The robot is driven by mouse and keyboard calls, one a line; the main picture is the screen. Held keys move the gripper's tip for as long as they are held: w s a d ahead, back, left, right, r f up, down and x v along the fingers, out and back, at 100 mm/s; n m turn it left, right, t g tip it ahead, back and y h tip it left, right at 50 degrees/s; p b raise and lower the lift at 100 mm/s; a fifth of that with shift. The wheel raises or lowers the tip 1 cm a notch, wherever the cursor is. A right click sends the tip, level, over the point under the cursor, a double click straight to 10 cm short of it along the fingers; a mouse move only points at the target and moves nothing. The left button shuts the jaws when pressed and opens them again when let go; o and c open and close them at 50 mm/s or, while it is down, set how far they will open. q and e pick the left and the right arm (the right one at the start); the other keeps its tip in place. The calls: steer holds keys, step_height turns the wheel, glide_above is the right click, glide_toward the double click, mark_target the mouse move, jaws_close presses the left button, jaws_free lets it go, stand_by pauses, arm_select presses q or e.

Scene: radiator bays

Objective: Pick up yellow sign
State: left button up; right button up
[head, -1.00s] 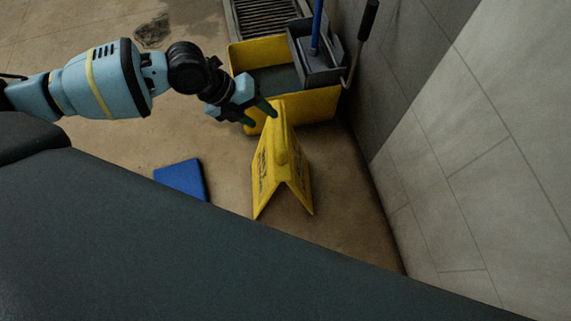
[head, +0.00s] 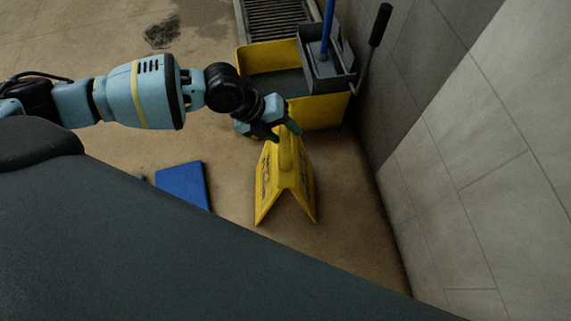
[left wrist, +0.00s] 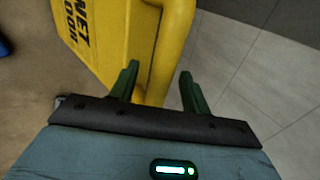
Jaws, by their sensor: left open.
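The yellow sign (head: 292,185) stands upright on the floor like a tent in the head view, with dark print on its side. My left gripper (head: 286,132) is at the top of the sign, its fingers near the upper edge. In the left wrist view the sign (left wrist: 110,38) fills the upper middle. The open fingers of my left gripper (left wrist: 160,88) lie on either side of the sign's yellow edge, with a gap at the right finger. Whether the left finger touches the sign I cannot tell. My right gripper is not in view.
A yellow mop bucket (head: 330,108) with a grey wringer (head: 325,68) and a blue handle stands just behind the sign. A grey tiled wall (head: 470,150) rises close on the right. A blue flat object (head: 183,184) lies on the floor at left.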

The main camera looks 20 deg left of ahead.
arm_select(q)
steer(key=shift+w+d+f, duration=0.15)
steer(key=shift+d+f, duration=0.1)
steer(key=shift+f, duration=0.15)
jaws_close()
stand_by(0.4)
stand_by(0.6)
steer(key=shift+r, duration=0.1)
